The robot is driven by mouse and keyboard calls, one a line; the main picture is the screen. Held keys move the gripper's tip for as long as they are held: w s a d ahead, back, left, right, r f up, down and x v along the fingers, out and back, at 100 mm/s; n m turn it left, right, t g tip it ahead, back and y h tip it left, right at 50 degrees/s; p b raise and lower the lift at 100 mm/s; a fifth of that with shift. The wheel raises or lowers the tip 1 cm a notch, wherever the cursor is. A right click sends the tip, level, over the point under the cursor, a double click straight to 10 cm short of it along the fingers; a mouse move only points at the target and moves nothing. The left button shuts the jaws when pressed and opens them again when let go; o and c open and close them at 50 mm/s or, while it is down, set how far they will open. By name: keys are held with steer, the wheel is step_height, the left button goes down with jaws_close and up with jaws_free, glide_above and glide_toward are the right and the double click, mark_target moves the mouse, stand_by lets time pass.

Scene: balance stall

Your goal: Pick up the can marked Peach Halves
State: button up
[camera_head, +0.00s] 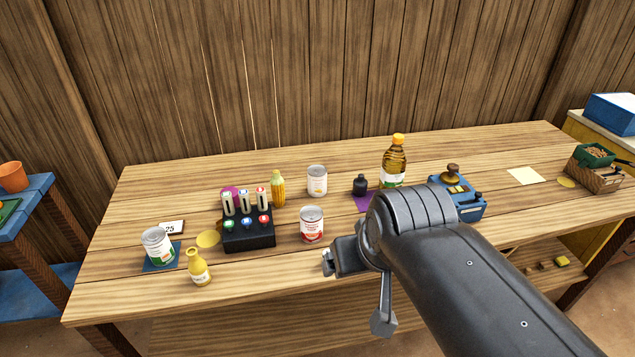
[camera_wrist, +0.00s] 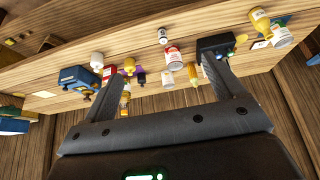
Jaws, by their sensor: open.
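Three cans stand on the wooden table; their lettering is too small to read, so I cannot tell for sure which is Peach Halves. A can with an orange-marked pale label (camera_head: 317,181) stands at the back middle. A red-and-white can (camera_head: 312,224) stands in front of it and also shows in the wrist view (camera_wrist: 174,58). A can with a green label (camera_head: 158,247) stands on a blue mat at the left; it also shows in the wrist view (camera_wrist: 281,38). My gripper (camera_wrist: 162,68) is open and empty, its fingers spread apart, near the table's front.
A black rack (camera_head: 248,238) with several coloured markers stands left of the red can. A corn-like yellow bottle (camera_head: 278,190), a dark bottle (camera_head: 360,186), an oil bottle (camera_head: 395,162) and a blue device (camera_head: 468,203) stand nearby. A yellow bottle (camera_head: 199,268) is at the front left.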

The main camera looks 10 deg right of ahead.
steer(key=w+r, duration=0.3)
steer(key=w, duration=0.5)
steer(key=m+g+h, duration=0.1)
steer(key=m, duration=0.2)
glide_above(317, 170)
steer(key=s, duration=0.3)
steer(key=f, duration=1.9)
steer(key=shift+w+a, duration=0.1)
steer(key=shift+a, duration=0.2)
steer(key=x, duration=0.5)
steer(key=shift+f, duration=0.25)
steer(key=shift+s+x, duration=0.15)
steer(key=shift+x, duration=1.3)
steer(key=shift+s+x, duration=0.15)
steer(key=shift+x, duration=1.3)
steer(key=shift+a+f, duration=0.1)
steer(key=shift+c, duration=0.4)
